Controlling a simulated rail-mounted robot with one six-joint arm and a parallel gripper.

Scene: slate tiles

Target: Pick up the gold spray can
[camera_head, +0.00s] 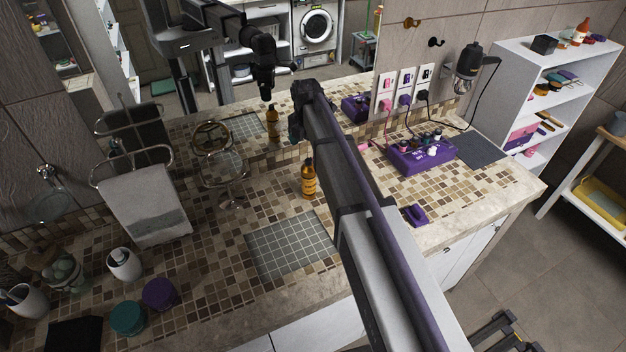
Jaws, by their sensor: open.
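The gold spray can (309,182), an amber-gold container with a narrow dark top and a label, stands upright on the tiled counter (215,262). It is just left of my arm and behind the grey grid mat. Its reflection shows in the mirror behind. My gripper (296,136) is at the far end of my arm, pointing down, above and behind the can as seen here. It is open and apart from the can, with nothing seen in it. Its fingers are small and dark, partly hidden by the arm.
A round stand mirror (215,140) is left of the can, and the grid mat (290,246) lies in front. A towel rack (150,205), white cup (124,264) and jars (159,293) are further left. A purple box (421,156) with cables is right of my arm.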

